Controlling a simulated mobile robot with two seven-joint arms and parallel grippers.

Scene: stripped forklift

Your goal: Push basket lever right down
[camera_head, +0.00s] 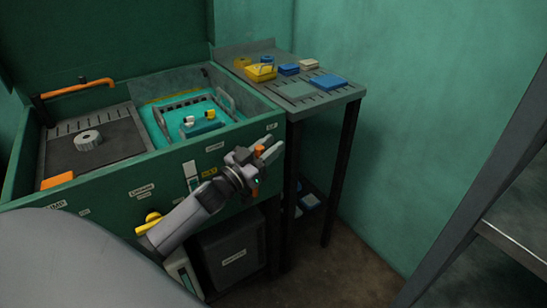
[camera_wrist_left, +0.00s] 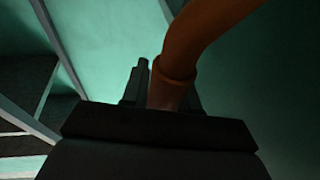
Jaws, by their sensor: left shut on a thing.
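My left gripper (camera_head: 266,152) is at the front right corner of the green machine, beside its front panel. It is shut on an orange lever (camera_head: 258,150), most of which the gripper hides in the head view. In the left wrist view the lever (camera_wrist_left: 196,45) looks like a thick curved orange bar, rising from between the dark fingers (camera_wrist_left: 160,92) toward the upper right. The right basket (camera_head: 197,118), with grey rails, sits low in the turquoise right bay. My right gripper is in neither view.
Another orange lever (camera_head: 78,88) lies level at the left bay's back. A dark-legged side table (camera_head: 345,97) with yellow, blue and white items stands close right of the machine. A grey shelf frame (camera_head: 490,190) is at far right. The floor (camera_head: 340,275) between is clear.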

